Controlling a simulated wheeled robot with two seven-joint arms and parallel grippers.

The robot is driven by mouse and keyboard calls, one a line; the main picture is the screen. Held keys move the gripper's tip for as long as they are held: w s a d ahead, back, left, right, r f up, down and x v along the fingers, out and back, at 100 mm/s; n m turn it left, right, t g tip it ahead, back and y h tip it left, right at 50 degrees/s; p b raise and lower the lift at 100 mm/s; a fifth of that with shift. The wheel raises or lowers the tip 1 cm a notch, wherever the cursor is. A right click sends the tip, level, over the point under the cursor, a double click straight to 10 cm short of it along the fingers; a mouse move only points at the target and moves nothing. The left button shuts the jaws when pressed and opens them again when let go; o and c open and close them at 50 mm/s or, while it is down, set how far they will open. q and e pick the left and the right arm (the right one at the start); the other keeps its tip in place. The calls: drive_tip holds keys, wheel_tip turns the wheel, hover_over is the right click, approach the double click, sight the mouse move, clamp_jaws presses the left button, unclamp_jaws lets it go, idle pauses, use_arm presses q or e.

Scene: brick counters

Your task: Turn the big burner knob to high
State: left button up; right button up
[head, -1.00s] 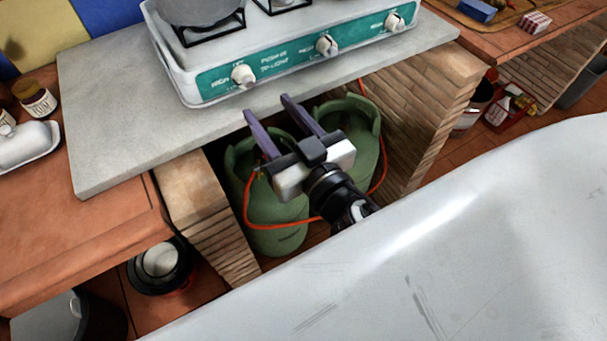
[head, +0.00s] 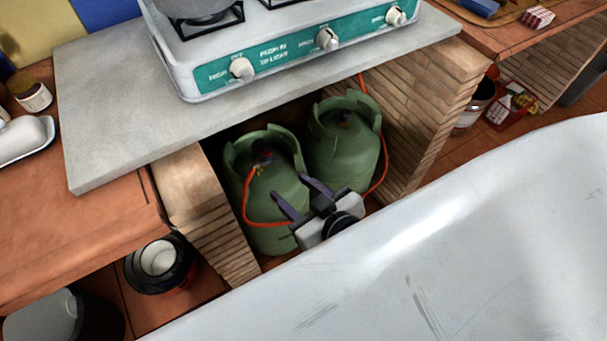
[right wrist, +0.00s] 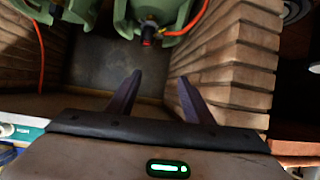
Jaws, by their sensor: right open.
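The white stove with a teal front panel (head: 285,50) stands on the grey slab at the top of the head view. Its panel carries three white knobs: a left one (head: 242,69), a middle one (head: 327,39) and a right one (head: 396,16). My right gripper (head: 297,194) is open and empty, low in front of the gas bottles and well apart from the knobs. Its two dark fingers also show in the right wrist view (right wrist: 160,95). My left gripper is not in view.
Two green gas bottles (head: 268,195) (head: 340,145) with an orange hose stand under the grey slab (head: 120,115), between brick walls (head: 425,110). The slab's front edge overhangs this space. A white dish (head: 22,140) stands at the left.

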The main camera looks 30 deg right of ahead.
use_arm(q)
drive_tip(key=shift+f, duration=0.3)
use_arm(e)
drive_tip(key=s+f+g, duration=0.2)
drive_tip(key=s+f, duration=0.2)
drive_tip(key=f, duration=0.3)
drive_tip(key=shift+s+a+y, duration=0.2)
drive_tip(key=shift+s+y, duration=0.05)
drive_tip(key=shift+y, duration=0.05)
drive_tip(key=shift+f, duration=0.1)
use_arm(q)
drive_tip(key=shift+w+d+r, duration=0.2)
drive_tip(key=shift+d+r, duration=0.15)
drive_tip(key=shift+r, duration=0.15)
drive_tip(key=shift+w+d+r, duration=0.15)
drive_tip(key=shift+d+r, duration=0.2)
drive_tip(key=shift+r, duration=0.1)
use_arm(e)
drive_tip(key=s+f+g, duration=0.2)
drive_tip(key=s+f, duration=0.3)
drive_tip(key=shift+s+a+f+n+y, duration=0.2)
drive_tip(key=shift+s+f+n+y, duration=0.1)
drive_tip(key=shift+f, duration=0.1)
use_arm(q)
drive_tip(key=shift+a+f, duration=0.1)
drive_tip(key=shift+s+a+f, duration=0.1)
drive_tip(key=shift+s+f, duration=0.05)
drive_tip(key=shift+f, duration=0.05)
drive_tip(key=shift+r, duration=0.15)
